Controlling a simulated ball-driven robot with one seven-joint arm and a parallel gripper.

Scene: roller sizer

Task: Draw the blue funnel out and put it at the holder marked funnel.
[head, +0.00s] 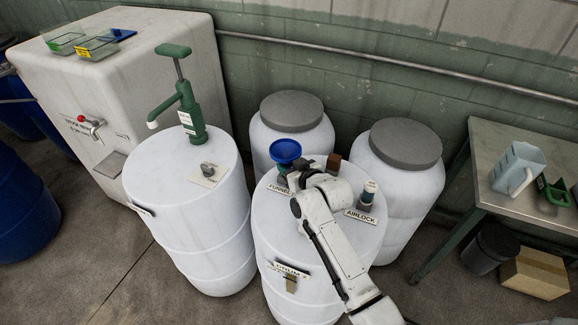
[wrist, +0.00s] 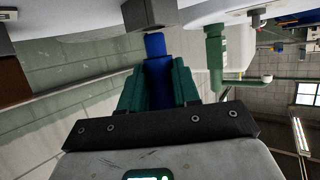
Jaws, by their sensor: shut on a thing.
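The blue funnel (head: 286,151) is upright above the left back part of the white drum's top (head: 262,212), its wide cup uppermost. My gripper (head: 291,174) is shut on it below the cup. In the wrist view, the green fingers of my gripper (wrist: 158,76) close on the blue stem (wrist: 155,46). The stem's narrow end points at a grey block (wrist: 151,14) on the drum top; I cannot tell whether it touches or enters the block. The label FUNNEL (head: 279,188) is on the drum top just below the funnel in the head view.
An airlock piece (head: 369,190) with an AIRLOCK label (head: 360,216) and a brown block (head: 333,162) stand on the same drum. A drum with a green pump (head: 190,108) is at left. Two grey-lidded drums stand behind. A table (head: 482,175) with a jug (head: 518,167) is at right.

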